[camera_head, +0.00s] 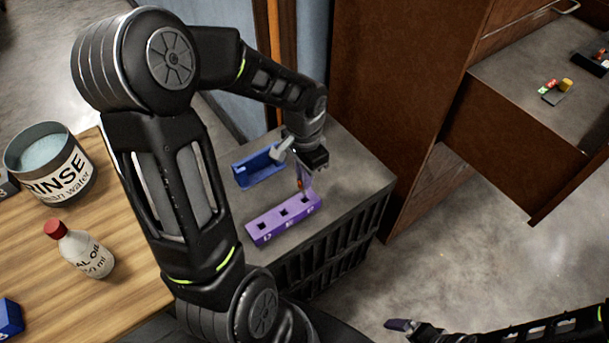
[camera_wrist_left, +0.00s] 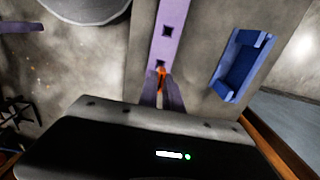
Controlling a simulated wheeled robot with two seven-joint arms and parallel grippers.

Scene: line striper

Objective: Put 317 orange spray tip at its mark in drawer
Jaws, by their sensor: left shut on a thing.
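My left gripper (camera_head: 302,187) is over the right end of a purple block (camera_head: 270,225) with square holes. Its fingers are shut on a small orange spray tip (camera_wrist_left: 161,74), which also shows as a reddish-orange spot in the head view. The tip is at the block's end; I cannot tell whether it still sits in a hole. The number on it is not legible. The open drawer (camera_head: 510,72) is at the upper right, with a small dark holder (camera_head: 557,97) carrying red, green and yellow pieces. My right gripper (camera_head: 402,326) shows only partly at the bottom.
A blue tray (camera_head: 258,170) lies behind the purple block on the grey-topped cabinet (camera_head: 345,165). A rinse tub (camera_head: 50,165) and a red-capped bottle (camera_head: 82,252) stand on the wooden table (camera_head: 125,285). Open floor lies between cabinet and drawer.

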